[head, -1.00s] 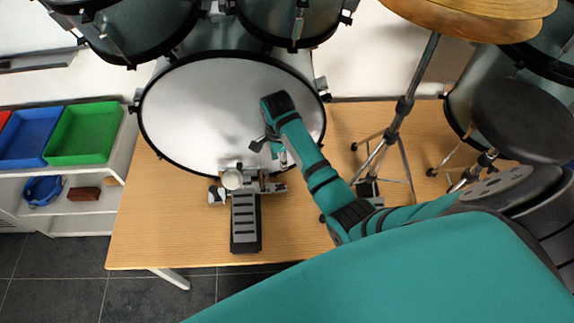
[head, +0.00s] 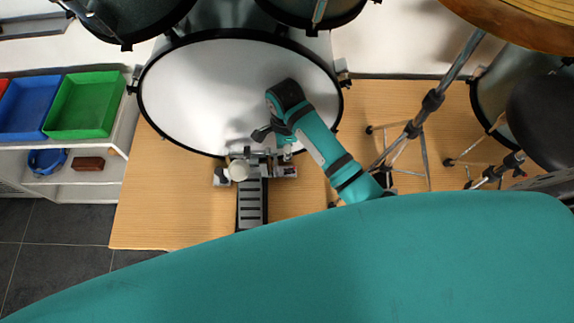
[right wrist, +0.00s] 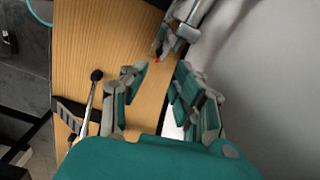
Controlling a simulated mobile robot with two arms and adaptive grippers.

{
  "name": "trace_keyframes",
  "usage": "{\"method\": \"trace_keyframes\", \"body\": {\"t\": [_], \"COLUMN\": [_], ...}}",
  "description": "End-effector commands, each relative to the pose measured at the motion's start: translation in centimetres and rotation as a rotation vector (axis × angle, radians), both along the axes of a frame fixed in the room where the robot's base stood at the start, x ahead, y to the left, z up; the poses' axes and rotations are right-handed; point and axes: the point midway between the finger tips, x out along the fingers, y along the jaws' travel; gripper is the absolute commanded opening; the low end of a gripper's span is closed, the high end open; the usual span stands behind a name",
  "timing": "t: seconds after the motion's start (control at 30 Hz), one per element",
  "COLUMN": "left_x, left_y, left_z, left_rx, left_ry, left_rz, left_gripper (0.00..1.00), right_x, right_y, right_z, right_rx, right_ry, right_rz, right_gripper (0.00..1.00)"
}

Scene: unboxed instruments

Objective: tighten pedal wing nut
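The black pedal (head: 252,200) stands on the wooden platform in front of the bass drum (head: 215,90). Its pale round beater (head: 238,170) and metal frame (head: 285,171) are at the drum hoop. The wing nut cannot be told apart in the head view. My right gripper (head: 280,145) is just above the frame's right end, by the drum head. In the right wrist view my right gripper (right wrist: 156,95) has its fingers apart with nothing between them. Grey metal parts (right wrist: 180,30), probably the pedal frame, lie beyond the fingertips with a small red spot. My left gripper is not in view.
A cymbal stand (head: 415,130) rises to the right of my right arm, and its leg with a rubber foot (right wrist: 95,78) shows beside the fingers. Green (head: 85,105) and blue (head: 25,108) bins stand on the shelf at left. The platform is clear left of the pedal.

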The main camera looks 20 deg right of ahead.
Motion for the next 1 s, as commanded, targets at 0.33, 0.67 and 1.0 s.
{"method": "trace_keyframes", "body": {"t": [0.33,0.67,1.0], "left_x": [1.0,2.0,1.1], "left_y": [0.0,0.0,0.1], "left_z": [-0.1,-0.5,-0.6], "left_rx": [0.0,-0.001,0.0], "left_ry": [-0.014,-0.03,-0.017], "left_rz": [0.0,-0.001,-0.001], "left_gripper": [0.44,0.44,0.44], "right_x": [-0.1,0.0,0.0], "right_y": [-0.2,-0.1,-0.1], "right_z": [-7.9,-12.3,-12.8], "right_rx": [-0.004,-0.001,0.0], "right_ry": [0.003,0.0,-0.001], "right_rz": [0.0,0.0,0.0], "right_gripper": [0.29,0.29,0.29]}}
